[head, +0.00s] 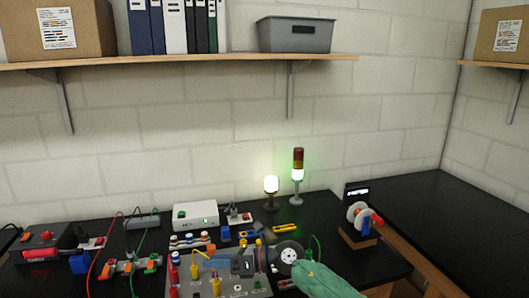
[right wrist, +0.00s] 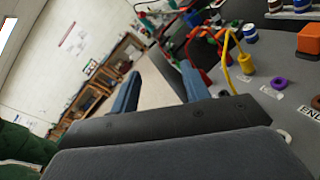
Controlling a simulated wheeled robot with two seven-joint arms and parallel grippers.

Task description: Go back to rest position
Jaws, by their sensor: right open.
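My right gripper (head: 212,264) reaches in from the lower right of the head view, over the grey panel (head: 262,293) with coloured plugs at the front of the black bench. In the right wrist view, its two blue fingers (right wrist: 160,72) stand apart with nothing between them. The fingers point away from the panel's labelled face, toward the open room. A yellow lead (right wrist: 232,62) and coloured posts show beside the fingers. I cannot tell whether the gripper touches the panel. My left gripper is in neither view.
A white box (head: 195,214), a lit lamp (head: 271,186), a signal tower (head: 298,172) and a spool (head: 358,216) stand toward the back of the bench. Red and green leads (head: 100,250) loop up on the left. The right bench (head: 460,225) is clear. A shelf (head: 190,60) hangs above.

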